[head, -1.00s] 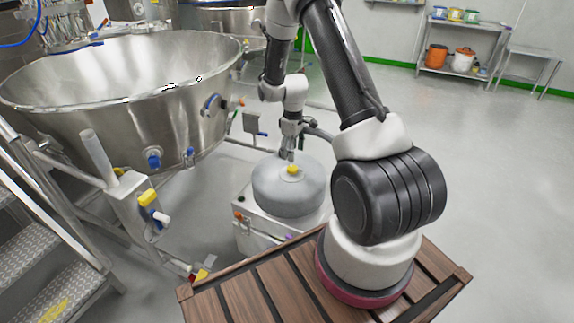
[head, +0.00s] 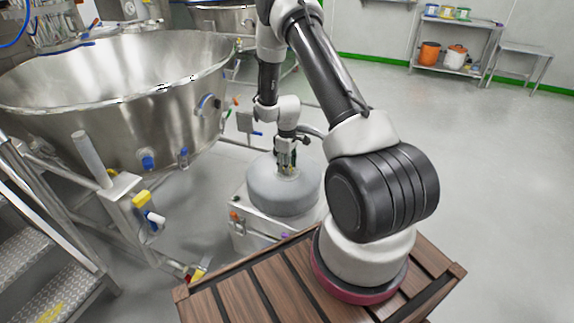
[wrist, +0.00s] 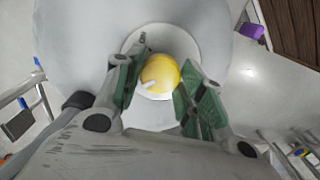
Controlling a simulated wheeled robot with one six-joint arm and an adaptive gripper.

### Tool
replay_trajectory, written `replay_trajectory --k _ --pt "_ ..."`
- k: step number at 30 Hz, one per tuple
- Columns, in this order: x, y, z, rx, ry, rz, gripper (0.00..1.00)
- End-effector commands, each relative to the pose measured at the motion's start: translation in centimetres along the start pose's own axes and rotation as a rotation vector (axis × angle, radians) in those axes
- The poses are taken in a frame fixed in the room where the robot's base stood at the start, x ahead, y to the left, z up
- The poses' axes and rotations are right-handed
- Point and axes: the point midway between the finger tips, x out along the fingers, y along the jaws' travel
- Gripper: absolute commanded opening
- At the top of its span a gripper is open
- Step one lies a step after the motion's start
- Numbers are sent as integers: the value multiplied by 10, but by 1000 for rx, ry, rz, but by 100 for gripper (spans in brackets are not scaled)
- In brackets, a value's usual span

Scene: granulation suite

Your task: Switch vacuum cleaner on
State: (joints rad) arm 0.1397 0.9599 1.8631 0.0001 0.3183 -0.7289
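The vacuum cleaner (head: 285,190) is a squat grey drum on a boxy base, standing on the floor in front of my wooden-slatted platform. On its top, a yellow round knob (wrist: 160,73) with a small white pointer sits on a pale disc (wrist: 180,38). In the head view my gripper (head: 287,170) hides the knob. In the wrist view my gripper (wrist: 163,88) has its green-padded fingers spread on either side of the knob, with visible gaps, so they do not appear to grip it.
A large steel bowl (head: 110,100) on a frame stands at the left, close to the vacuum cleaner. Metal steps (head: 50,250) are at lower left. A shelf with buckets (head: 450,75) stands at the back right. The floor at right is clear.

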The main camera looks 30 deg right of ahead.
Motion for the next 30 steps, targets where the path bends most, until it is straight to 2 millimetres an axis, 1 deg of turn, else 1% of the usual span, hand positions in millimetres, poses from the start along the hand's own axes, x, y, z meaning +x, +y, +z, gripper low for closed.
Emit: replay_trajectory --k 1,3,11,16,23,30 --pt "0 0 0 0 0 0 24" --pt "0 0 0 0 0 0 14" --pt "0 0 0 17 0 0 14" --pt "0 0 0 77 0 0 14" --pt "0 0 0 243 0 0 14" --pt "0 0 0 469 0 0 14"
